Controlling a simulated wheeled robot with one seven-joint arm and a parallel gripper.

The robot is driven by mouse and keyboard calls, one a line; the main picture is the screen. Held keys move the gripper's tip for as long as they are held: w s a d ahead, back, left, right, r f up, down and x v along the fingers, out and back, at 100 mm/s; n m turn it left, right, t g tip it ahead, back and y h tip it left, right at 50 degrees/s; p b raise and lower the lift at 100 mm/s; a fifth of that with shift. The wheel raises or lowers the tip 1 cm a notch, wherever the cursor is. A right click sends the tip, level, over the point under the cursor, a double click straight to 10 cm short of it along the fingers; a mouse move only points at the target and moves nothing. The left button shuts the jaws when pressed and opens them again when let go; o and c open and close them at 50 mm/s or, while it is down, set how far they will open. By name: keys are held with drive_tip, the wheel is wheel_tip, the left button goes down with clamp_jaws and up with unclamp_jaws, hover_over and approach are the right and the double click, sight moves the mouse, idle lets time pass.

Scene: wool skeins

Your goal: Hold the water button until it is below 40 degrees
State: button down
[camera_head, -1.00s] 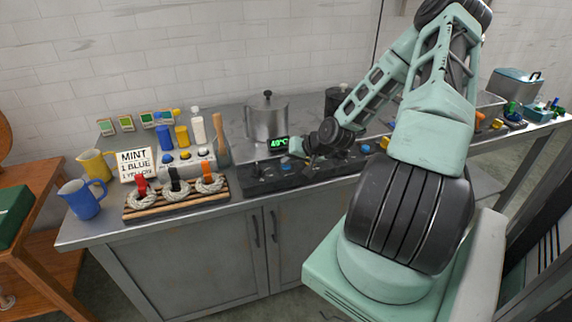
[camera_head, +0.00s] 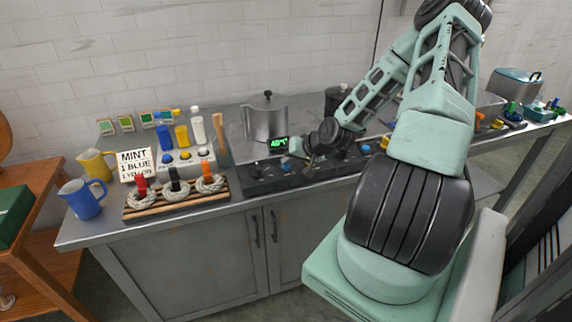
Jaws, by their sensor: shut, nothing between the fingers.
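A small black display (camera_head: 278,144) with green digits stands in front of the steel pot (camera_head: 267,118). Its reading is small and blurred; it looks like about 40 °C. A dark control panel (camera_head: 262,181) lies along the counter front, with a blue button (camera_head: 286,167) on it and another blue button (camera_head: 366,149) further right. I cannot tell which one is the water button. My gripper (camera_head: 311,163) is shut and empty, pointing down at the panel between these two. Its tips and whatever they touch are hidden or too small to tell.
Left of the panel, a wooden rack (camera_head: 175,201) holds several skeins. A lettered card (camera_head: 136,164), a blue jug (camera_head: 83,198), a yellow jug (camera_head: 96,165) and several bottles stand around it. A dark pot (camera_head: 338,101) is behind my arm.

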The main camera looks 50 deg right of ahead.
sight(289, 167)
drive_tip(key=shift+r, duration=0.1)
idle(0.7)
drive_tip(key=shift+r+p, duration=0.9)
drive_tip(key=shift+p, duration=0.1)
drive_tip(key=shift+r, duration=0.1)
wheel_tip(289, 167, up, 5)
drive_tip(key=p, duration=0.4)
drive_tip(key=shift+p, duration=0.35)
